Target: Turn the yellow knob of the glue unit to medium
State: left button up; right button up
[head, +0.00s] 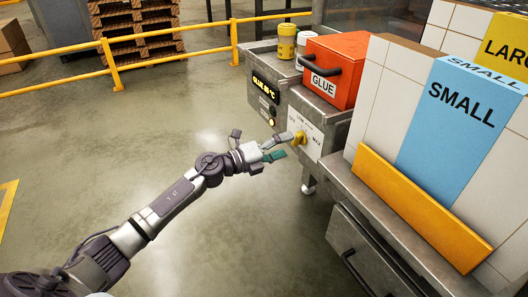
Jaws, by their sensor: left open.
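The glue unit (259,114) is a grey metal cabinet at the upper centre, with a lit display above small round controls. The yellow knob (301,138) sits on its pale front plate, ringed by small lettering; LOW and MAX can be made out. My left gripper (279,147) is open in front of the knob, one finger level with it and the teal-tipped finger lower. The upper finger overlaps the knob's left edge; I cannot tell whether they touch. The knob's exact pointing is too small to read. My right gripper is not in view.
A red box (334,72) marked GLUE stands on the unit, beside a yellow canister (287,42) and a white one. A metal bench (374,237) with a blue SMALL panel (450,125) fills the right. Yellow railing (185,58) runs behind. The floor at left is clear.

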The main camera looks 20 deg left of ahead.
pick_arm(q)
jog(key=v, duration=0.8)
jog(key=shift+s+a, duration=0.2)
jog(key=shift+s, duration=0.1)
